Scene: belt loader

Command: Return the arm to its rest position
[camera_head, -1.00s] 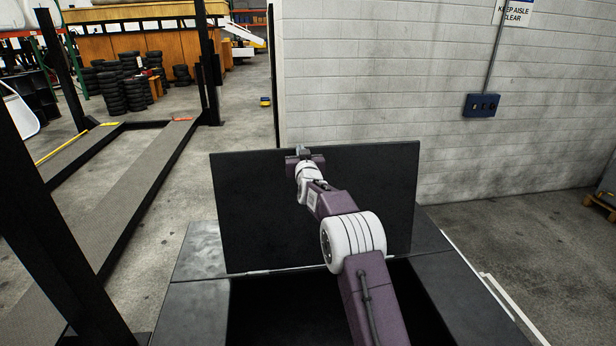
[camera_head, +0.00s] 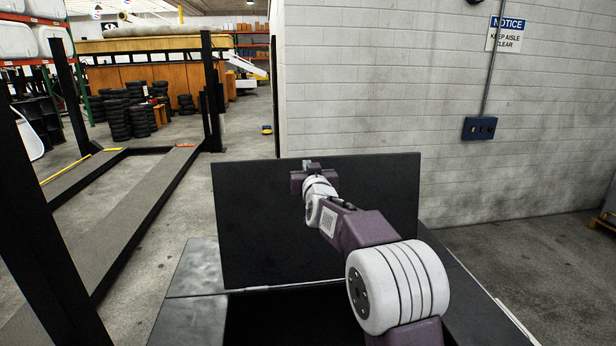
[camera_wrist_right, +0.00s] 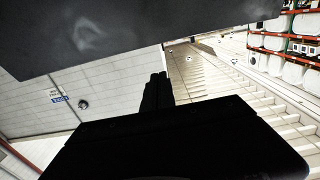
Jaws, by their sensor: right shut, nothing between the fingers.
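My right arm reaches forward over a black box-like loader, toward its raised dark panel (camera_head: 262,225). My right gripper (camera_head: 311,166) is at the far end of the arm, near the panel's top edge; I cannot tell whether it touches the panel. In the right wrist view the gripper fingers (camera_wrist_right: 157,90) are dark and close together, with nothing between them. My left gripper is not in either view.
The loader's dark rim (camera_head: 200,268) surrounds a black opening below the panel. A white block wall (camera_head: 380,90) with a blue box (camera_head: 479,128) stands behind at right. A black post (camera_head: 45,230) rises at left.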

